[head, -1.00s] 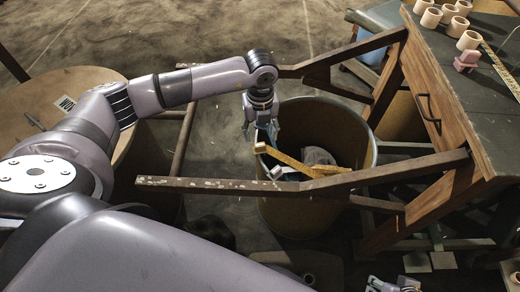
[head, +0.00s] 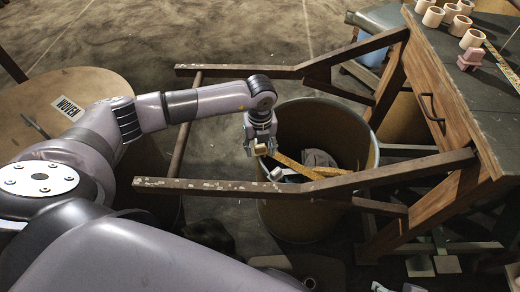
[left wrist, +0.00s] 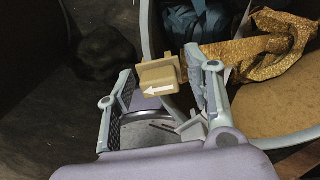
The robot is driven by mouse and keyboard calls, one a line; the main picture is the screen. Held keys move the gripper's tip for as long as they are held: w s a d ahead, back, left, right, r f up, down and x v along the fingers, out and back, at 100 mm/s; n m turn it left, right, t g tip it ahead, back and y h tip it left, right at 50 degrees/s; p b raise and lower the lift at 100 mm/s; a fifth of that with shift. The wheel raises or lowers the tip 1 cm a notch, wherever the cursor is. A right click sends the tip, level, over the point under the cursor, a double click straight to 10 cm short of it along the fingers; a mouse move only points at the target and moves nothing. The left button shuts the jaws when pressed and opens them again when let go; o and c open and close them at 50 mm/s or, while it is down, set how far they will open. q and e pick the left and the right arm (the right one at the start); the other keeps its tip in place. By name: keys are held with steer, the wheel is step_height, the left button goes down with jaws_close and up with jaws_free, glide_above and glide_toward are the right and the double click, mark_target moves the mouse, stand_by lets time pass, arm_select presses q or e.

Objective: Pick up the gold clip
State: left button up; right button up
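The gold clip (left wrist: 160,75) is a small tan block with a white arrow on its face. It sits at the rim of the bin, and in the head view it shows as a small tan block (head: 262,149). My left gripper (head: 261,151) is at the clip, with a finger on each side. In the left wrist view the fingers of the left gripper (left wrist: 163,88) stand wide apart, the right one close to the clip; I cannot tell whether they touch it. Only bits of what seems my right gripper (head: 380,287) show at the bottom edge.
The round bin (head: 318,225) holds a gold strip (head: 300,167) and blue and grey material. Wooden bars (head: 245,187) of the workbench reach out on both sides of the bin. The bench top (head: 490,110) carries several rings and a pink block. A round table (head: 75,90) stands left.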

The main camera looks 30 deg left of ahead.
arm_select(q)
steer(key=c, duration=0.6)
steer(key=shift+r, duration=0.65)
step_height(320, 180, up, 5)
steer(key=shift+f+p, duration=0.1)
steer(key=shift+p, duration=0.65)
step_height(320, 180, up, 2)
steer(key=shift+r, duration=0.15)
step_height(320, 180, up, 11)
steer(key=p, duration=0.2)
step_height(320, 180, up, 4)
steer(key=p, duration=0.3)
glide_above(260, 146)
steer(key=shift+r, duration=0.2)
arm_select(e)
step_height(260, 146, down, 17)
steer(key=g, duration=0.1)
steer(key=shift+s+a+f, duration=0.15)
steer(key=shift+s+f, duration=0.05)
steer(key=shift+s, duration=0.1)
